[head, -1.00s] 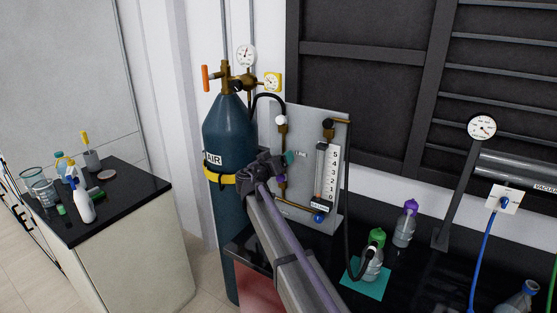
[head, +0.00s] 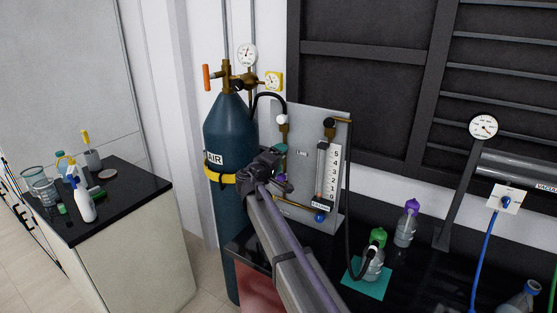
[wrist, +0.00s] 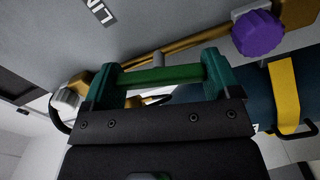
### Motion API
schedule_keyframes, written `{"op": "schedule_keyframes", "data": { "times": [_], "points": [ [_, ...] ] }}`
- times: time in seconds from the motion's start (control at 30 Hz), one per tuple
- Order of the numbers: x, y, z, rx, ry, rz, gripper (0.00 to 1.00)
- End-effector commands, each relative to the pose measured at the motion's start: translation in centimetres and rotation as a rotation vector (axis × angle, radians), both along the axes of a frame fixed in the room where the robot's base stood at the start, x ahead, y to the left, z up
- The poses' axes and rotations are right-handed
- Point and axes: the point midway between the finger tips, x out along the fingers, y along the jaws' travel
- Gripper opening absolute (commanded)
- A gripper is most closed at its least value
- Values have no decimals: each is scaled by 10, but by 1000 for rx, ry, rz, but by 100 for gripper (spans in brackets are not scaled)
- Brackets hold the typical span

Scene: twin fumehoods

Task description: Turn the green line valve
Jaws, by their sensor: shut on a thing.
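The green valve handle (wrist: 160,76) is a straight green bar on the brass line in the wrist view. It lies between the two teal fingers of my gripper (wrist: 161,64), which is shut on it. In the head view my gripper (head: 281,150) is at the left part of the grey panel (head: 305,122), in front of the vertical brass line (head: 284,131). There my gripper and wrist mostly hide the handle.
On the same line are a white knob (head: 282,119) above and a purple knob (wrist: 258,33) at the other end. The blue AIR cylinder (head: 228,125) stands close at left. A flowmeter (head: 327,175) and bottle (head: 373,263) are to the right.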

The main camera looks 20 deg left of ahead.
Motion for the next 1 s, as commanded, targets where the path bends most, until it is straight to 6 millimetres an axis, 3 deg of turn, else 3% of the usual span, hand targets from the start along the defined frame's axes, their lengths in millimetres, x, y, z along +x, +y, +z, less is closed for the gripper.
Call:
{"op": "schedule_keyframes", "data": {
  "times": [0.33,0.87,0.9,1.0],
  "points": [
    [-1,0,-1,-145,29,-1,59],
    [-1,0,-1,-170,34,-1,59],
    [-1,0,-1,-169,34,-1,86],
    [-1,0,-1,-169,34,-1,95]
  ]
}}
